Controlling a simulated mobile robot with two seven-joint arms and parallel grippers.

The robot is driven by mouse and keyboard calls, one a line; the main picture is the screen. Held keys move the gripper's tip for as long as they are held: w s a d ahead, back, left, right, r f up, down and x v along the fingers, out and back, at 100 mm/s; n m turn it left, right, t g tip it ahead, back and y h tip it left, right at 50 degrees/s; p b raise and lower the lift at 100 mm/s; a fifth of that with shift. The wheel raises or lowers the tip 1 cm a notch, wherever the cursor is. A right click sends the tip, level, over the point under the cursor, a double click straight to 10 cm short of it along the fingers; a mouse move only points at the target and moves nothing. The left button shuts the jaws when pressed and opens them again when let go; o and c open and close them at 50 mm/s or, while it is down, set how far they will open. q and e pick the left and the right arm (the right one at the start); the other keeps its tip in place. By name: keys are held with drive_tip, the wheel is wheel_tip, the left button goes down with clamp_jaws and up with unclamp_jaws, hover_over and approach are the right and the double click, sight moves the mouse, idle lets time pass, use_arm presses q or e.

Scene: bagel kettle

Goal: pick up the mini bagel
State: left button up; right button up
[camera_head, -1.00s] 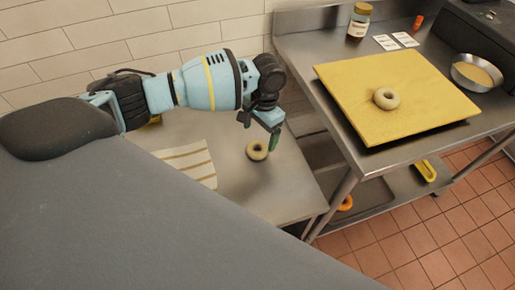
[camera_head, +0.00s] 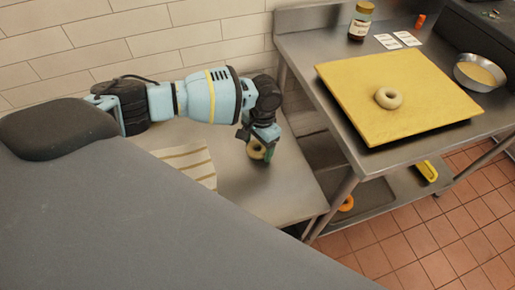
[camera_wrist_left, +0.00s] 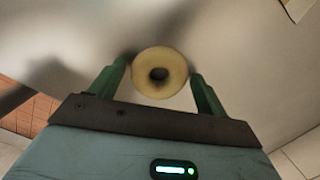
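A small pale bagel (camera_head: 256,151) lies on the lower steel counter, partly hidden by my left gripper (camera_head: 259,148). In the left wrist view the bagel (camera_wrist_left: 143,76) sits between the two green fingers of my left gripper (camera_wrist_left: 159,75). The fingers are apart, one on each side of it, and narrow gaps show between them and the bagel. A larger-looking bagel (camera_head: 389,98) lies on the yellow board. My right gripper is not in view.
The yellow board (camera_head: 430,75) lies on the higher steel table at right, near a jar (camera_head: 361,21) and a metal bowl (camera_head: 478,72). A striped cloth (camera_head: 190,162) lies left of the small bagel. An orange ring (camera_head: 347,203) is on the shelf below.

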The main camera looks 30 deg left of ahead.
use_arm(q)
drive_tip(key=c, duration=0.7)
drive_tip(key=shift+r, duration=0.15)
drive_tip(key=shift+r, duration=0.25)
wheel_tip(320, 180, up, 3)
drive_tip(key=shift+r, duration=0.1)
drive_tip(key=s+d, duration=0.1)
drive_tip(key=d, duration=0.4)
drive_tip(key=s+d, duration=0.1)
drive_tip(key=d, duration=0.4)
drive_tip(key=s+d+r, duration=0.1)
drive_tip(key=d, duration=0.4)
drive_tip(key=shift+s+d, duration=0.1)
drive_tip(key=shift+d, duration=0.25)
drive_tip(key=shift+s, duration=0.1)
